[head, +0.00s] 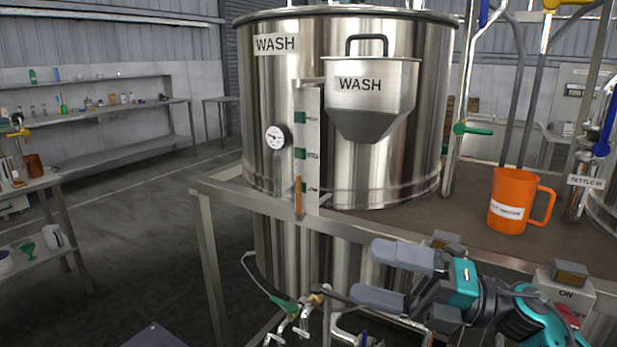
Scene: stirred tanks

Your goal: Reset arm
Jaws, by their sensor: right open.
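My right gripper (392,277) shows at the lower right, in front of the edge of the tank stand. Its two grey fingers point left and stand apart, with nothing between them. My teal and grey right arm comes in from the lower right corner. My left gripper is not in view.
A steel wash tank (345,175) stands behind my gripper. An orange jug (513,203) stands on the brown bench top (455,222). A switch box (563,290) is close to my right arm. Taps (295,322) sit below the tank. The floor at left (140,230) is clear.

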